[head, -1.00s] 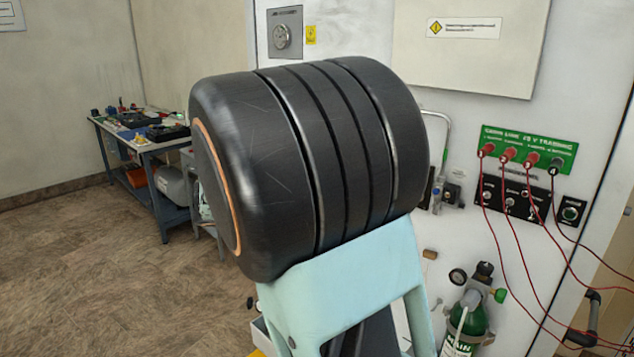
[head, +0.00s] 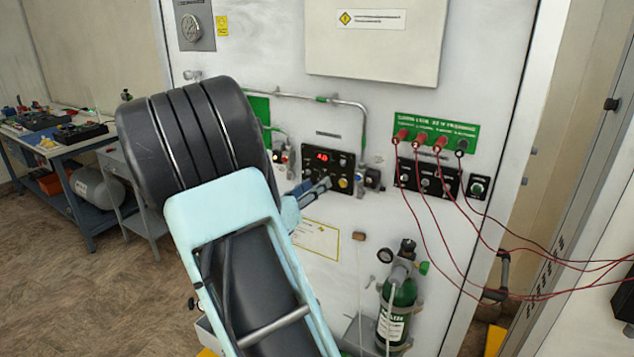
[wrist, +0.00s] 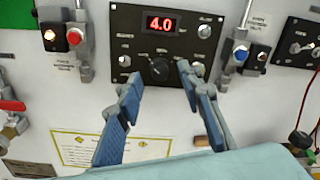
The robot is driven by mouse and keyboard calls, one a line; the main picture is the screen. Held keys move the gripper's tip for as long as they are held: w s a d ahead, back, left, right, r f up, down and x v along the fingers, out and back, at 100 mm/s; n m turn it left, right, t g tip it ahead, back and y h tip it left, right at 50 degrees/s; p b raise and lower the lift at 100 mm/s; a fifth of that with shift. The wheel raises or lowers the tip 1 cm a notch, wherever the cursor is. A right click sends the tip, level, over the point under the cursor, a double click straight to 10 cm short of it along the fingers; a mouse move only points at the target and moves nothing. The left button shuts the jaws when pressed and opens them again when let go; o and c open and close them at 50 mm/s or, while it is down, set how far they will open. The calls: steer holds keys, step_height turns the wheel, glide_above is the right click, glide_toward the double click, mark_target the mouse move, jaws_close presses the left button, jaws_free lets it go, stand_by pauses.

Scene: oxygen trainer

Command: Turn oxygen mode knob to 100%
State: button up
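A black control panel (wrist: 140,25) with a red lit display reading 4.0 is mounted on the white wall; it also shows in the head view (head: 345,163). A round black knob (wrist: 159,69) sits under the display. It looks like the mode knob, but its labels are too small to read. My gripper (wrist: 160,78) is open and empty, its blue fingers spread to the left and right of the black knob. Contact with the panel cannot be made out. In the head view my gripper (head: 317,187) is in front of the panel's lower part, partly hidden by my arm.
Valves with a red button (wrist: 74,37) and a blue button (wrist: 240,54) flank the panel. A green oxygen cylinder (head: 398,310) stands below right. Red cables (head: 470,235) hang from a green terminal board (head: 435,130) to the right.

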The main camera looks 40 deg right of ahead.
steer(key=shift+x, duration=1)
jaws_close()
